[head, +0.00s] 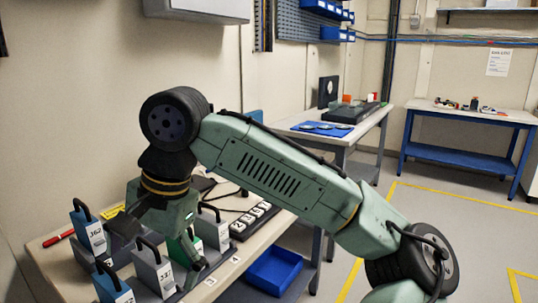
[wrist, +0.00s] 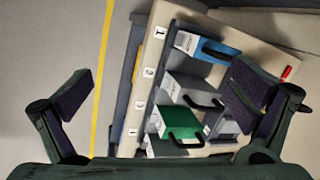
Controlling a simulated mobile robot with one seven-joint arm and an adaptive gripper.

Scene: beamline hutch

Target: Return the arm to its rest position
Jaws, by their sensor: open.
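My arm reaches from the lower right of the head view up to a bend, and its wrist hangs down over the near bench (head: 52,262). My gripper (head: 155,238) is above the handled blocks on that bench, with its jaws apart. In the wrist view my gripper (wrist: 165,100) has its fingers spread wide, one over the floor and one close over the blocks. Nothing is between the fingertips in their grip. Part of the gripper is hidden among the block handles in the head view.
Handled blocks, including a blue one (wrist: 200,48), a grey one (wrist: 182,88) and a green one (wrist: 178,124), stand beside numbered labels. A blue bin (head: 274,272) is below the bench edge. A blue-framed table (head: 465,116) stands at the back right. Yellow-lined floor is open at right.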

